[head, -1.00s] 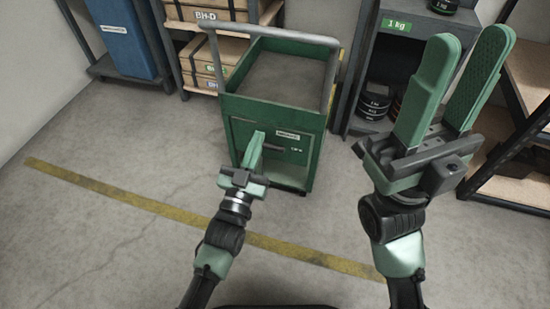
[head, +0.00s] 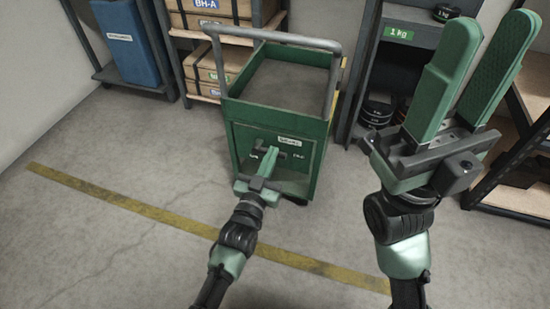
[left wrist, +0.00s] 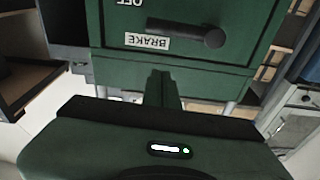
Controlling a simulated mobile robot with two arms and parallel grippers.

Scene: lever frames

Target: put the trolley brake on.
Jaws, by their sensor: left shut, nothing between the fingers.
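The green trolley (head: 232,112) stands ahead with a grey push rail. Its front panel carries the dark brake lever (head: 280,154), partly hidden by my left gripper in the head view. In the left wrist view the brake lever (left wrist: 180,29) lies nearly level, with a round knob at its right end. A BRAKE label (left wrist: 148,41) and a cut-off OFF label (left wrist: 130,3) appear upside down there. My left gripper (head: 269,158) is shut and empty before the panel; I cannot tell whether it touches. My right gripper (head: 482,65) is open and empty, raised to the right.
A shelf with wooden boxes (head: 215,65) and a blue bin (head: 125,42) stand behind to the left. A dark weight rack (head: 398,52) stands behind to the right, with another shelf (head: 515,155) at the right edge. A yellow line (head: 150,212) crosses clear floor.

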